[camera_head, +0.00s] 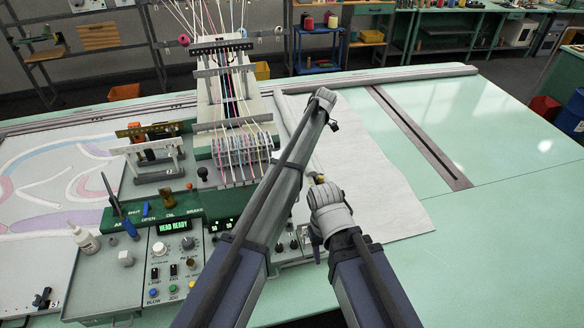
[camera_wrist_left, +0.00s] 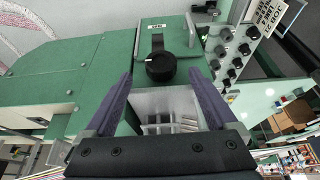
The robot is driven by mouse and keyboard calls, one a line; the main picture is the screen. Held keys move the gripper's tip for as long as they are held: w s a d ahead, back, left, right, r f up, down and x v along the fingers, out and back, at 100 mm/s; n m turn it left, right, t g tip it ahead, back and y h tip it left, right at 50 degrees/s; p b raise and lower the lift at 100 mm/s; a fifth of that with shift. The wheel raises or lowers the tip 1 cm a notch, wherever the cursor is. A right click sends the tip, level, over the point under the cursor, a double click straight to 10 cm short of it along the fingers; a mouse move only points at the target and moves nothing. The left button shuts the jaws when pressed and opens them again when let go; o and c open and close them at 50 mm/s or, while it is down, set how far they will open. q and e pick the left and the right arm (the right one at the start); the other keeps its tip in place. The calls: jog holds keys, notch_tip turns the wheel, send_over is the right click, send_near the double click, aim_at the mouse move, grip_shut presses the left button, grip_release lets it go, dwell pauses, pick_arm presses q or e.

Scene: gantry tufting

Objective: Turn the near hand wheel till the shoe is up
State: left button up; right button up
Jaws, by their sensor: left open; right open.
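A round black hand wheel (camera_wrist_left: 160,67) with a white mark and an upright black grip sits on a green plate in the left wrist view. In the head view, my left arm hides that gripper, and I cannot pick out the wheel there. My right gripper (camera_head: 315,243) is open beside the machine's right side, partly hidden by its own wrist. I cannot make out the shoe.
A control box (camera_head: 170,262) with a green "HEAD READY" display stands at the front left. A white bottle (camera_head: 84,240) and blue-handled tool (camera_head: 118,208) are near it. White cloth (camera_head: 380,200) lies right of the machine; the green table (camera_head: 500,140) beyond is clear.

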pick_arm(q)
jog(key=b+x, duration=0.4)
jog(key=x, duration=0.2)
jog(key=shift+b, duration=0.3)
jog(key=shift+r, duration=0.1)
